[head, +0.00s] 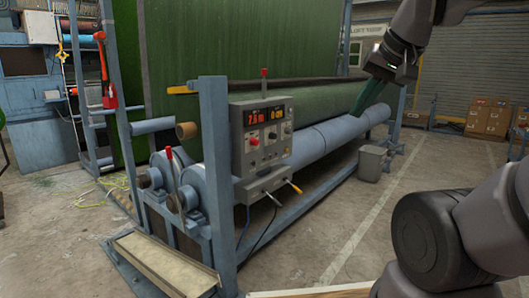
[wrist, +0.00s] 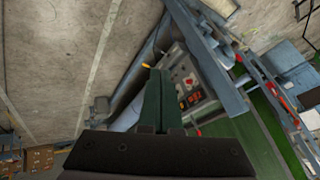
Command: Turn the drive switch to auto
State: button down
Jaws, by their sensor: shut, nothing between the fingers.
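The grey control box (head: 262,137) stands on a blue post left of centre in the head view, with two lit displays and several small knobs. Which knob is the drive switch, and where it points, is too small to tell. A lower grey box (head: 264,184) with a yellow-tipped lever hangs under it. In the wrist view the control box (wrist: 196,84) shows tilted, right of the fingers. My gripper (head: 357,109) is shut and empty, up and to the right of the box, clear of it. Its green fingers also show in the wrist view (wrist: 158,72).
A turf roller frame with a long blue roller (head: 330,133) runs behind the box. A grey bin (head: 371,163) stands on the floor to the right. A red-knobbed lever (head: 170,156) rises at the frame's left. The concrete floor in front is open.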

aim_at(253, 141)
jog(key=i+l+u, duration=0.15)
jog(key=i, duration=0.35)
jog(key=i+l+u, duration=0.15)
jog(key=i, duration=0.35)
